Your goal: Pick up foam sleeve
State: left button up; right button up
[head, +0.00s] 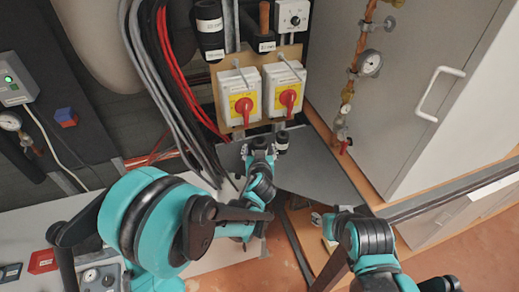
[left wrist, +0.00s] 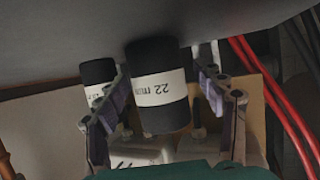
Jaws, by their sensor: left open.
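A black foam sleeve (left wrist: 158,112) with a white "22 mm" label stands between the two fingers of my left gripper (left wrist: 168,108) in the left wrist view. In the head view my left gripper (head: 258,152) is at the grey shelf (head: 315,165), below the red switches. The gripper is open, with a finger on each side of the sleeve; I cannot tell whether they touch it. A second labelled sleeve (left wrist: 97,78) stands beside it, partly behind one finger; it also shows in the head view (head: 282,141).
Two switch boxes with red knobs (head: 243,106) (head: 290,98) are mounted behind the shelf. Red and grey cables (head: 188,85) hang to the left. A copper pipe with a gauge (head: 369,63) and a grey cabinet (head: 415,95) stand to the right.

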pick_arm(q)
jog(key=shift+s, duration=0.1)
jog(key=shift+c, duration=0.9)
jog(key=c, duration=0.6)
jog(key=shift+c, duration=0.2)
jog(key=shift+r, duration=0.2)
